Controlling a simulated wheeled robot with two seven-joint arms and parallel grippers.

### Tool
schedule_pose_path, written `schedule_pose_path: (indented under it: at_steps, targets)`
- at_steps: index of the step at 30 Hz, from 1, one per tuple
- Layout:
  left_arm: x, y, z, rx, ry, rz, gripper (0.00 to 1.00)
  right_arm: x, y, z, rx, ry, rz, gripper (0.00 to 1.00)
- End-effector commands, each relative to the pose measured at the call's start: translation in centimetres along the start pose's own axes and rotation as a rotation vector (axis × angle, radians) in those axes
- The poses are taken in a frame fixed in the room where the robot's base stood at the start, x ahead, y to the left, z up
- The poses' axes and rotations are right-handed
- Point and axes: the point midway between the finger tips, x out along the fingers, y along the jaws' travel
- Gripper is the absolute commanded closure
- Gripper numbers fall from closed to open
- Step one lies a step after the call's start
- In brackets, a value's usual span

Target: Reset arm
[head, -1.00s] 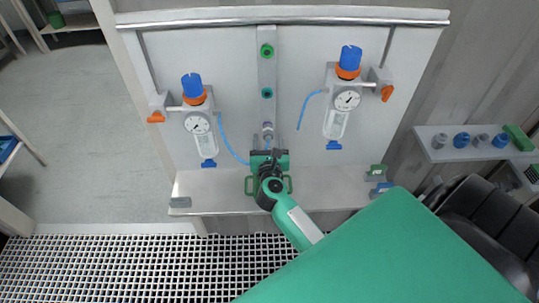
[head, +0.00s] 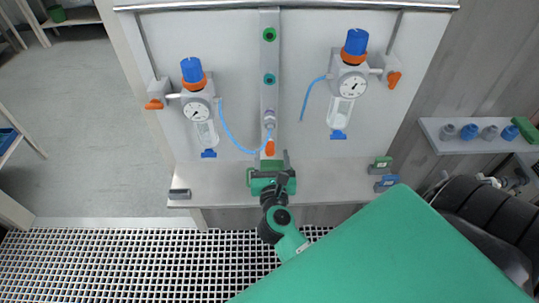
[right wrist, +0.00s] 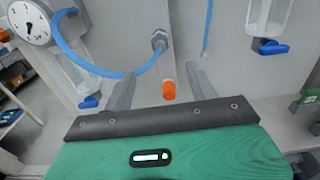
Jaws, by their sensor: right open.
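My right gripper (head: 273,160) is open in front of the middle of the panel, above the shelf. Its two grey fingers also show in the right wrist view (right wrist: 162,80), spread apart. An orange piece (head: 269,147) hangs under the grey fitting (head: 269,119) on the central strip. In the right wrist view the orange piece (right wrist: 168,90) appears between the fingers, with gaps on both sides. My left gripper is not in view.
The left gauge unit (head: 197,109) and right gauge unit (head: 347,88) flank the strip. A short blue hose (head: 308,98) hangs loose from the right one. A side shelf (head: 450,144) holds several fittings.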

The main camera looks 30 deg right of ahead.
Motion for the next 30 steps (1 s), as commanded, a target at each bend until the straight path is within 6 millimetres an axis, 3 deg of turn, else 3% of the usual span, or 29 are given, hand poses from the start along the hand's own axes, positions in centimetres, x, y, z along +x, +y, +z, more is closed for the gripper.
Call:
schedule_pose_path:
  at_steps: [9, 11, 14, 19, 23, 26, 30]
  targets:
    - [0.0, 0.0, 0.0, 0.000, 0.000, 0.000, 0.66, 0.1, 0.2, -0.6, -0.034, -0.001, 0.007, 0.43]
    - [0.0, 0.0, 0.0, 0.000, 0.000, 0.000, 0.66, 0.1, 0.7, -1.7, -0.104, -0.002, 0.023, 0.43]
    - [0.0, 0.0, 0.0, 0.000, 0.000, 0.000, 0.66, 0.1, 2.1, -5.3, -0.326, -0.010, 0.079, 0.43]
    - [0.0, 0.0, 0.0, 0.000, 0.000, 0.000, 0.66, -1.4, 5.3, -15.5, -0.898, -0.044, 0.277, 0.43]
    - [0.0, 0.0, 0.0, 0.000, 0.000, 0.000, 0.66, -4.4, 6.6, -24.6, -1.334, -0.091, 0.490, 0.43]
    - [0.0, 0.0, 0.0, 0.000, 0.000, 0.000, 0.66, -7.5, 6.4, -31.6, -1.638, -0.143, 0.677, 0.43]
    - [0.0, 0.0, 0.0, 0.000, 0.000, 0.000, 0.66, -12.9, 4.3, -40.7, -2.003, -0.241, 0.968, 0.43]
